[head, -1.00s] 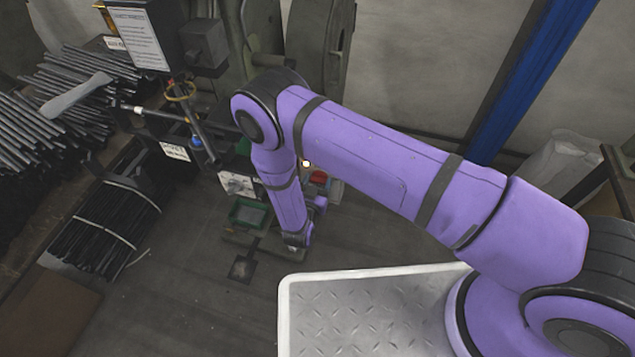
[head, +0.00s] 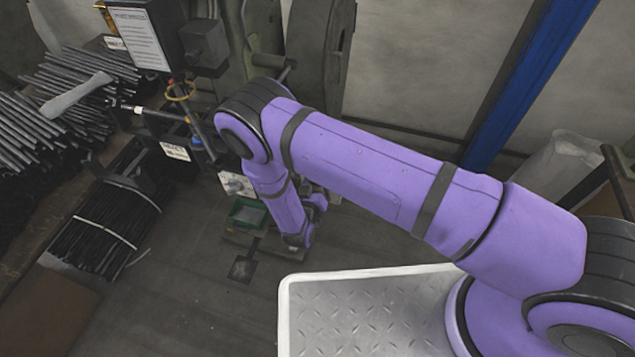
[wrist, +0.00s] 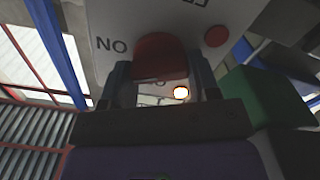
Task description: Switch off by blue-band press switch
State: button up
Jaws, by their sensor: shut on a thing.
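In the wrist view a red knob (wrist: 160,56) stands out from a pale panel (wrist: 112,22) with dark lettering, "NO" among it. My gripper (wrist: 162,70) has a dark finger on each side of the knob and is shut on it. A smaller round red button (wrist: 215,36) sits to the right on the same panel. A lit lamp (wrist: 181,93) shows between the fingers. I cannot make out a blue band on the press. In the head view my arm hides the gripper and the knob.
A green bin shows at the right of the wrist view (wrist: 265,95) and on the floor in the head view (head: 246,215). A white label plate (head: 237,184) stands behind it. Bundled black rods (head: 108,222) lie at left. A blue post (head: 525,80) rises at right.

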jog(key=n, duration=1.2)
jog(key=shift+a+f+n, duration=0.15)
jog(key=shift+f+n, duration=0.1)
jog(key=shift+n, duration=0.15)
dwell(0.3)
jog(key=o, duration=0.9)
jog(key=shift+s, duration=0.1)
jog(key=v, duration=1)
jog(key=shift+s+a, duration=0.15)
jog(key=shift+s, duration=0.15)
